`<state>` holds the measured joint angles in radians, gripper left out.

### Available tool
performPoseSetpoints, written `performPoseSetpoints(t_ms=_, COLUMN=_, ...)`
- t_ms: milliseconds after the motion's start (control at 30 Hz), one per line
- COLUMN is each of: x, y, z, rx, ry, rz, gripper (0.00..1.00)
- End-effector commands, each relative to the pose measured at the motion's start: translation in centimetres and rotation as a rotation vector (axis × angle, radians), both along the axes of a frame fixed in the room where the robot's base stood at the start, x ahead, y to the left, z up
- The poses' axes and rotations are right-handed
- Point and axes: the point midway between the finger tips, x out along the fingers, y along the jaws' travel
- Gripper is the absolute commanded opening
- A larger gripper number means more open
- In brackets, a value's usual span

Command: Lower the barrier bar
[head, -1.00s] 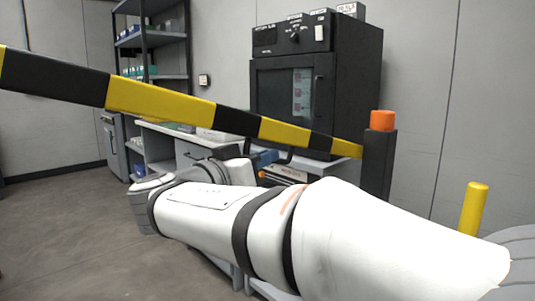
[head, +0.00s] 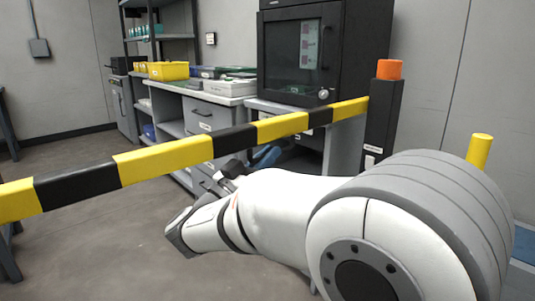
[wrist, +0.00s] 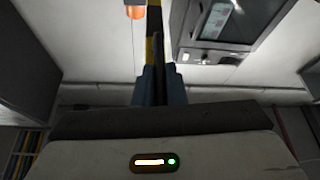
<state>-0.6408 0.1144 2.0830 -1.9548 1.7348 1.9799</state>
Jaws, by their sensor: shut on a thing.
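The barrier bar (head: 185,157), striped yellow and black, crosses the head view from the left edge to a dark post (head: 382,125) with an orange cap (head: 389,69). It drops toward the left in the picture; I cannot tell whether it is truly level. In the wrist view the bar (wrist: 154,48) runs away from me between the blue fingers of my gripper (wrist: 161,82), which is shut on it. In the head view my arm reaches under the bar, and the grip itself is mostly hidden.
A black cabinet (head: 300,50) stands behind the bar near the post. A bench with drawers (head: 210,112) carries a yellow bin (head: 168,71). A yellow bollard (head: 479,150) stands right of the post. Open floor (head: 110,235) lies below the bar at left.

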Motion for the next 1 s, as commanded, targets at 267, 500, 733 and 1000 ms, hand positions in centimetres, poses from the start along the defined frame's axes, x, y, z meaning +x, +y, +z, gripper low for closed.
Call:
performPoseSetpoints(t_ms=267, x=0.1, y=-0.2, z=-0.9, rx=-0.002, ry=0.019, rz=-0.007, gripper=0.21)
performPoseSetpoints(t_ms=500, x=0.1, y=-0.2, z=-0.6, rx=0.000, ry=0.014, rz=-0.006, gripper=0.33)
performPoseSetpoints(t_ms=733, x=-0.2, y=0.2, z=-0.7, rx=-0.001, ry=0.013, rz=-0.004, gripper=0.33)
performPoseSetpoints(t_ms=1000, x=-2.9, y=3.3, z=-2.3, rx=-0.004, ry=0.016, rz=-0.001, gripper=0.33)
